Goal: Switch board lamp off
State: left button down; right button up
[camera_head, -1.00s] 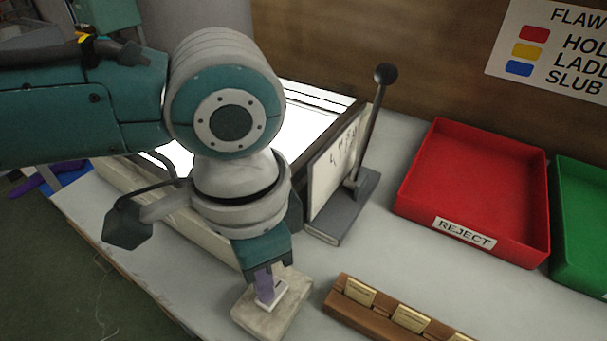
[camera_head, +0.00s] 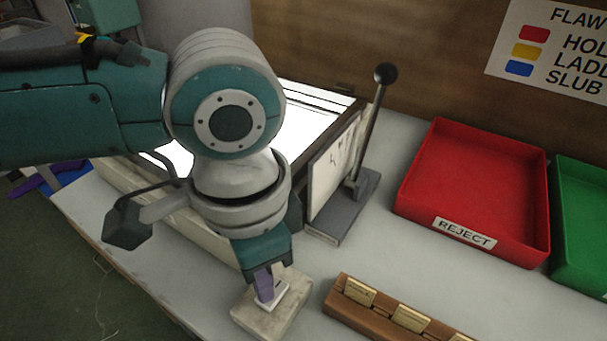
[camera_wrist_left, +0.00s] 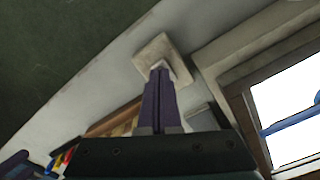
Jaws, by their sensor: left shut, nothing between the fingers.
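The board lamp (camera_head: 305,130) is a bright white lit panel in a frame, partly hidden behind my left arm. It also glows at the right of the left wrist view (camera_wrist_left: 283,108). A cream switch block (camera_head: 250,312) with a small white rocker sits on the table in front of it. The block also shows in the left wrist view (camera_wrist_left: 150,52). My left gripper (camera_head: 266,294) points down with its purple fingers together and empty. Its tips are at the rocker and appear to touch it; they partly hide it. My right gripper is out of view.
A lever with a black knob (camera_head: 385,73) stands right of the lamp beside a white marked plate (camera_head: 328,180). A wooden rack with brass plates (camera_head: 410,318) lies right of the block. A red REJECT tray (camera_head: 475,185) and green tray (camera_head: 580,225) are further right.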

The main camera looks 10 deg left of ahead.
pick_arm(q)
jog(key=shift+f+b, duration=0.55)
jog(key=shift+f, duration=0.35)
jog(key=shift+r, duration=0.1)
dwell(0.3)
notch_tip(320, 180, up, 7)
jog(key=p, duration=0.8)
dwell(0.3)
